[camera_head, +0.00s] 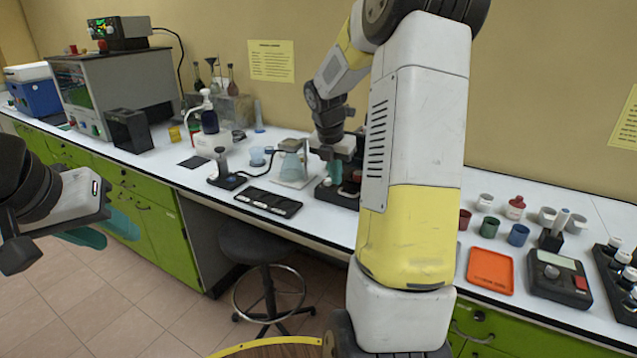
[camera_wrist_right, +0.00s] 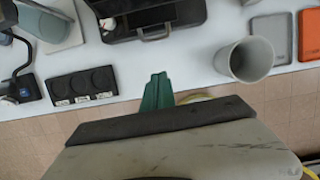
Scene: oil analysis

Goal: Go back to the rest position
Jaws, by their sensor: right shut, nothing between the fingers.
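My left gripper (camera_head: 103,231) is at the far left of the head view, in front of the green cabinets and away from the bench top. Its teal fingers look apart, with nothing seen between them. My right arm crosses the middle of the head view. My right gripper (camera_head: 343,178) points down over the bench by a black case. In the right wrist view its green fingers (camera_wrist_right: 158,92) are together and empty, near the bench's front edge.
In the right wrist view, a black case (camera_wrist_right: 157,20) is ahead, a grey cup (camera_wrist_right: 246,60) right, and a black three-well holder (camera_wrist_right: 82,86) left. A flask (camera_head: 292,160) stands near the right gripper. An orange tray (camera_head: 490,271) lies right of the arm. A stool (camera_head: 262,245) stands below.

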